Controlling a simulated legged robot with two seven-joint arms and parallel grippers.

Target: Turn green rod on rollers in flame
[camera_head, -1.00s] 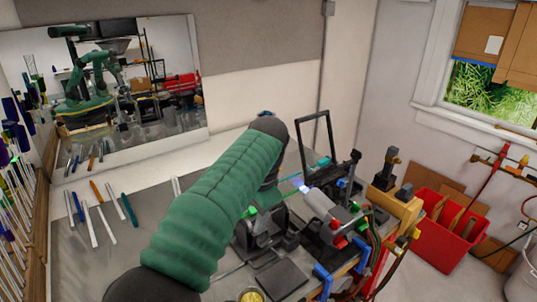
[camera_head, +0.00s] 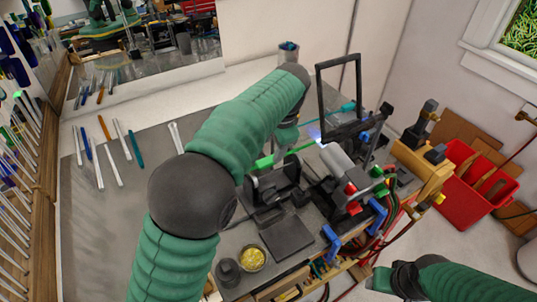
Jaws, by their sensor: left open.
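The green rod (camera_head: 297,149) lies roughly level over the black roller stand (camera_head: 274,187), with a brighter green part at its left end. A blue-white flame (camera_head: 315,133) glows by the rod at the mouth of the grey torch (camera_head: 337,162). My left arm reaches over the bench and bends down at its far end. My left gripper (camera_head: 282,148) is open near the rod's left part, its fingers largely hidden; I cannot tell whether they touch the rod. My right gripper (camera_head: 396,280) is dark and low at the right, away from the rod; its jaws are unclear.
A black frame (camera_head: 340,97) stands behind the torch. Several loose rods (camera_head: 100,165) lie on the left of the bench. A yellow-filled dish (camera_head: 253,258) and a dark plate (camera_head: 285,238) are in front. A red bin (camera_head: 470,185) stands right.

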